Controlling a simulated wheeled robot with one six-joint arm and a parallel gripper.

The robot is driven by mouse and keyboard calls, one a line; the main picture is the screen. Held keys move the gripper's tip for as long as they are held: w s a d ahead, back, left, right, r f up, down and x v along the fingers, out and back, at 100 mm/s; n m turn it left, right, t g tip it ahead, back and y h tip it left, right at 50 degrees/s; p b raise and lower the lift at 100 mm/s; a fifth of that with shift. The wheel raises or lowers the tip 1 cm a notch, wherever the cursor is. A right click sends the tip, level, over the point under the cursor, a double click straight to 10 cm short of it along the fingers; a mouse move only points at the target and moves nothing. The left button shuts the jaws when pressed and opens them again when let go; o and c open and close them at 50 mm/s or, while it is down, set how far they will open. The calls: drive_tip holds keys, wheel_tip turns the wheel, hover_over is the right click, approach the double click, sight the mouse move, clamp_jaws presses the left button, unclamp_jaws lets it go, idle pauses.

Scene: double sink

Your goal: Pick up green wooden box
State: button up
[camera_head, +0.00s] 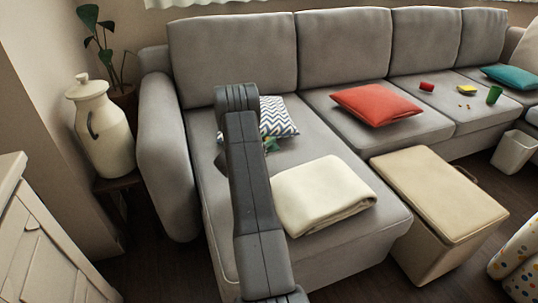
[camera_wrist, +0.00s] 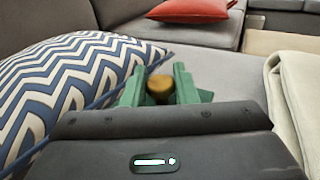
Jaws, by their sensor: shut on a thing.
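My gripper (camera_wrist: 160,78) shows two green, upright finger-like parts in the wrist view. A small golden-brown rounded thing (camera_wrist: 159,89) sits between them, and the gripper is shut on it. I cannot make out a separate green wooden box; any such box is hard to tell apart from the green finger parts. In the head view my arm hides most of this spot, and only a little green shows beside the arm, by the zigzag pillow (camera_head: 278,118). The gripper is over the sofa seat, close to the pillow, which fills the left of the wrist view.
A folded cream blanket (camera_head: 322,193) lies right of my arm on the sofa (camera_head: 225,187). A red cushion (camera_head: 376,104), a red cup (camera_head: 426,87) and a green cup (camera_head: 494,95) lie farther right. A beige ottoman (camera_head: 437,190) stands in front.

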wheel_tip(320, 180, down, 6)
drive_tip(key=shift+r+b, duration=0.2)
drive_tip(key=shift+b, duration=0.45)
drive_tip(key=shift+f+b, duration=0.3)
drive_tip(key=shift+b, duration=0.1)
